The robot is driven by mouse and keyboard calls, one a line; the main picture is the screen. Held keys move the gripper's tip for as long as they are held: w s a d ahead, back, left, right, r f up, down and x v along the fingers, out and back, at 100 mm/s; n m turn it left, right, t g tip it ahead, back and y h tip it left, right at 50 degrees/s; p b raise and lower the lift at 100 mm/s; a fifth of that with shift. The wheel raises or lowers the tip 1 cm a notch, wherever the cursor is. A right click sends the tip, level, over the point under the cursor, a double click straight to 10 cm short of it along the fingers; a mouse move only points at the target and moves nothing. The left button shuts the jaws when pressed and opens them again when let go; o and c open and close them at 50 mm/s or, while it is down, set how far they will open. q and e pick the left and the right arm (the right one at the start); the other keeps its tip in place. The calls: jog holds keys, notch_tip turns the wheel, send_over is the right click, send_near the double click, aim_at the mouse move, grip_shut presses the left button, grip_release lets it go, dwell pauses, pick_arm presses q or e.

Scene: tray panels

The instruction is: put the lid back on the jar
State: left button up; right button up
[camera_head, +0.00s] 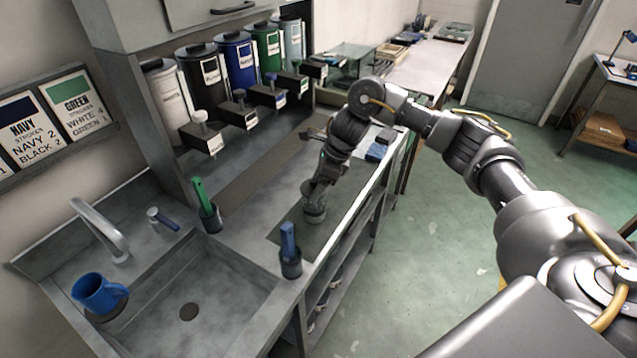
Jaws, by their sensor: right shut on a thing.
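A small grey, glassy jar (315,216) stands on the dark mat (291,228) on the steel counter. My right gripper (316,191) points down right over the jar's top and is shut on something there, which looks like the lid. The lid is mostly hidden by the fingers, and I cannot tell whether it is seated on the rim or just above it. My left gripper is not in view.
A blue-handled tool in a dark cup (290,262) stands at the counter's front edge, near the jar. A green-handled one (207,212) stands behind the sink (190,290). A blue mug (99,293) is at the left. Several paint dispensers (235,62) line the back.

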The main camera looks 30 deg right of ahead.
jog(key=shift+f+b, duration=0.2)
jog(key=shift+b, duration=0.3)
dwell(1.2)
dwell(0.3)
jog(key=o, duration=1.3)
jog(key=shift+r+p, duration=0.8)
jog(key=shift+r, duration=0.45)
jog(key=shift+r+p, duration=1.85)
jog(key=shift+r, duration=0.4)
